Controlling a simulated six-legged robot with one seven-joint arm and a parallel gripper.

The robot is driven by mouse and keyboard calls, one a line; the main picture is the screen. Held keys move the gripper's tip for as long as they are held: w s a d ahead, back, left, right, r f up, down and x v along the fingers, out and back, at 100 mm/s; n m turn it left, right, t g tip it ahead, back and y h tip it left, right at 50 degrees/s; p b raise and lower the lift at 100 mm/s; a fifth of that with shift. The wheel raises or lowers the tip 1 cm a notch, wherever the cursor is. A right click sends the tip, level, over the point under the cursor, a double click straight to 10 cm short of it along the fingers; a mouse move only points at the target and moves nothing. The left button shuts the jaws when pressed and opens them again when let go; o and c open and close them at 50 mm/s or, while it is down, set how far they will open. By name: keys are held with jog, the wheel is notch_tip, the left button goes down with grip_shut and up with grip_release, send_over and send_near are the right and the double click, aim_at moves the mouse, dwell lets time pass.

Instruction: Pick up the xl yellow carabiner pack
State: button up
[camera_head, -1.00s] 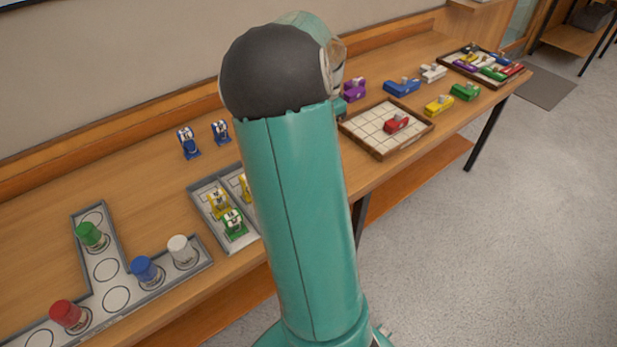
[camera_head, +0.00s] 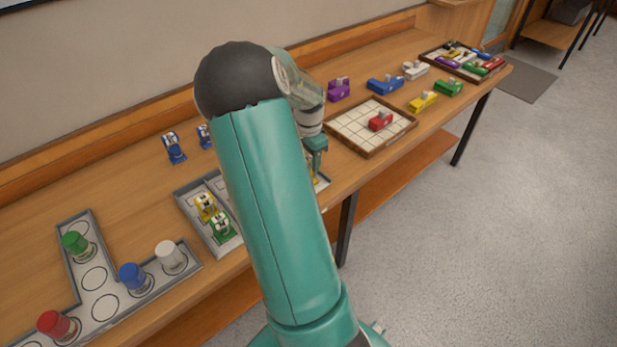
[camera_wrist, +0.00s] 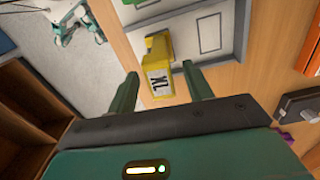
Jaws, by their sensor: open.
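The yellow carabiner pack marked XL (camera_wrist: 160,68) stands in a compartment of the pale tray (camera_wrist: 241,30) in the wrist view. My gripper (camera_wrist: 160,90) is open, with one finger on either side of the pack and its near end between the tips. I cannot tell whether a finger touches it. In the head view, my gripper (camera_head: 316,150) is low over the right end of the tray (camera_head: 188,222); my arm hides much of the tray. Another yellow pack (camera_head: 205,207) and a green pack (camera_head: 221,228) sit at the tray's left end.
Blue packs (camera_head: 173,148) stand behind the tray. An L-shaped tray (camera_head: 78,280) with red, green, blue and white capped jars lies left. A gridded tray (camera_head: 350,124) with a red item (camera_head: 380,122) lies right, with several coloured items beyond. The tabletop's back-left part is clear.

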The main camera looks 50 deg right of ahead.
notch_tip(320, 180, down, 3)
jog(key=shift+f, duration=0.1)
jog(key=shift+a, duration=0.1)
grip_shut()
